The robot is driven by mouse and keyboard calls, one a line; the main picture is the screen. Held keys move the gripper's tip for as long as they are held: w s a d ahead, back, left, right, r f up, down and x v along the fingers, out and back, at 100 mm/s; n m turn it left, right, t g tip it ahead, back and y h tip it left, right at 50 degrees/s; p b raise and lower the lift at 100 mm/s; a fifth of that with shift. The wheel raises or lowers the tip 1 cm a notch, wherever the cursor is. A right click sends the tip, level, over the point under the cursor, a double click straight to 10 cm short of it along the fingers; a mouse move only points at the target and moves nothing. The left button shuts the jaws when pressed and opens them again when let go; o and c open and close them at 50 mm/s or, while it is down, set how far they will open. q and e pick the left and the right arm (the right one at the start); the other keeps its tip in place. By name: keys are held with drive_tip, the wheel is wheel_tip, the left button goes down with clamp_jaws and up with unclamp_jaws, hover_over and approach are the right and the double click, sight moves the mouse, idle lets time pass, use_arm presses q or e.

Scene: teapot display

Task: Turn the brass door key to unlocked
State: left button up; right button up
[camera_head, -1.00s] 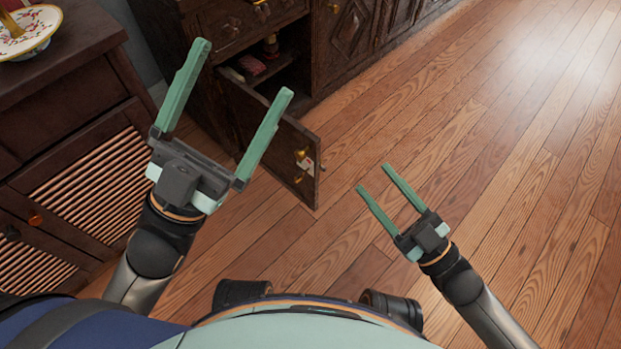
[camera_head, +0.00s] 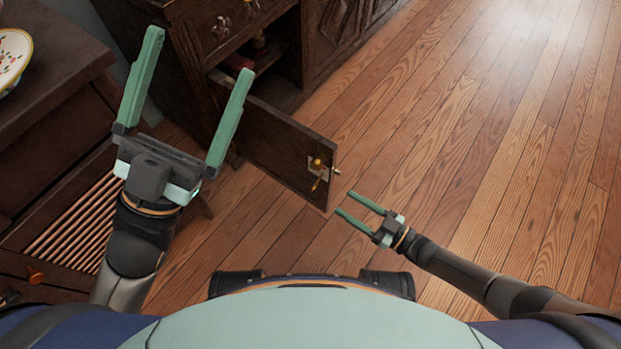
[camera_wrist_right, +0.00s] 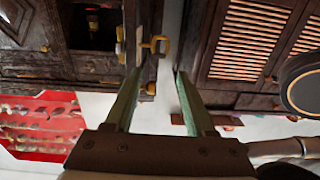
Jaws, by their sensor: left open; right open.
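The dark carved cabinet door (camera_head: 275,145) stands open, its free edge toward my right gripper. Brass fittings (camera_head: 317,164) sit near that edge on a pale plate; the brass key seems to be among them, but its turn is too small to tell. In the right wrist view a brass piece (camera_wrist_right: 160,42) shows just beyond and between the fingertips. My right gripper (camera_head: 346,202) is open and empty, a little right of and nearer than the door edge, pointing at it. It also shows in the right wrist view (camera_wrist_right: 158,72). My left gripper (camera_head: 198,52) is open and empty, left of the door.
The dark cabinet (camera_head: 205,75) behind the door has an open compartment with items inside. A slatted sideboard (camera_head: 60,130) with a flowered plate (camera_head: 10,58) stands at left, close to my left arm. The wooden floor (camera_head: 480,170) at right is clear.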

sight(315, 184)
drive_tip(key=b+x, duration=0.2)
drive_tip(key=x, duration=0.9)
drive_tip(key=shift+w, duration=0.1)
drive_tip(key=shift+c, duration=0.2)
clamp_jaws()
